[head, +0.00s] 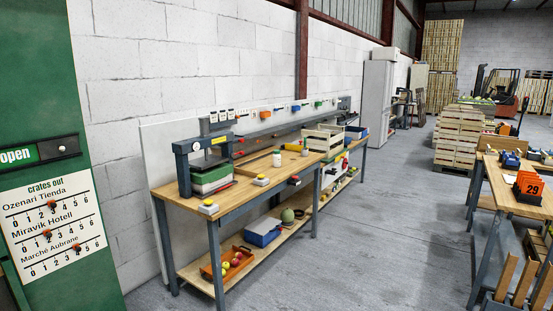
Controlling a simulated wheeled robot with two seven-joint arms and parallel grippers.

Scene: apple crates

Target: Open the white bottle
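A small white bottle-like container (305,147) stands upright on the long wooden workbench (240,191), near the slatted crate. A second small pale container (277,159) stands on the same bench, a little to the left and nearer. Both are too small to tell their caps, or which one is the white bottle. Neither of my grippers is in view, and nothing is seen touching either container.
A grey press (203,160) stands at the bench's left end and a slatted wooden crate (323,138) further right. Open grey floor (375,225) lies between this bench and another table (520,205) at right. A green board (40,90) fills the left edge.

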